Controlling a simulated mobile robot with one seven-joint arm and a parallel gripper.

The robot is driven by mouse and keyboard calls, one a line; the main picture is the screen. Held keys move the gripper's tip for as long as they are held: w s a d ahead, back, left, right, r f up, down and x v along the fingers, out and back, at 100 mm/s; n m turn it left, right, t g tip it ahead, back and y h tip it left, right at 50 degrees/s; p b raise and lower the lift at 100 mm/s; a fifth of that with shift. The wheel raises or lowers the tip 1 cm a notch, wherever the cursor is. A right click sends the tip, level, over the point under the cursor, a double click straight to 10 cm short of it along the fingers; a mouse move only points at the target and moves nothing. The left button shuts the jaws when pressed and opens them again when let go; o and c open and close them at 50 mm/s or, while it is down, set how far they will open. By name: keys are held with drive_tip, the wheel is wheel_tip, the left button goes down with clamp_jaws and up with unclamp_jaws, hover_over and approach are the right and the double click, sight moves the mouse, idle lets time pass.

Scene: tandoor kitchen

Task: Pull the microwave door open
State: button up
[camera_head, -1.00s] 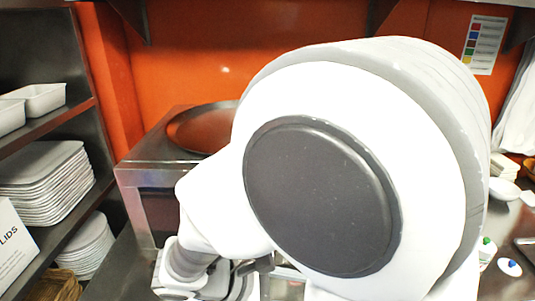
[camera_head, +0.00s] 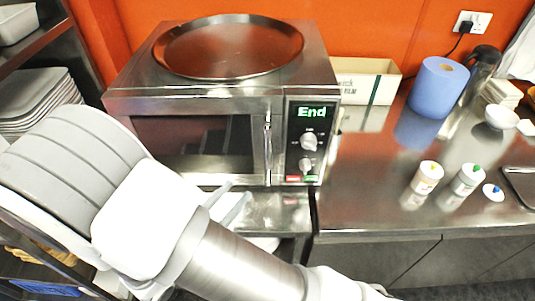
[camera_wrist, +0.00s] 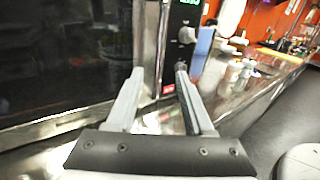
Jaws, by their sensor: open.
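The microwave (camera_head: 115,103) is a steel box on the counter, with "End" lit on its display. Its dark-windowed door (camera_head: 195,145) looks shut. The vertical steel handle (camera_head: 267,145) is at the door's right edge, beside the knobs. My gripper (camera_head: 238,191) is open and empty, in front of and below the door, left of the handle in the head view. In the wrist view my gripper (camera_wrist: 159,75) points at the door's right edge, its fingers apart on either side of the handle's line. I cannot tell whether a finger touches the microwave.
A round metal tray (camera_head: 228,48) lies on top of the microwave. A box (camera_head: 365,78), a blue paper roll (camera_head: 438,86) and small bottles (camera_head: 427,177) stand on the counter to the right. A shelf with stacked trays (camera_head: 38,97) is at the left.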

sight(266, 160)
drive_tip(key=p+x, duration=0.1)
drive_tip(key=x, duration=1.2)
drive_tip(key=shift+w+d+p, duration=0.25)
drive_tip(key=shift+w+p, duration=0.1)
drive_tip(key=shift+c, duration=0.2)
clamp_jaws()
drive_tip(key=shift+a, duration=0.1)
idle(0.4)
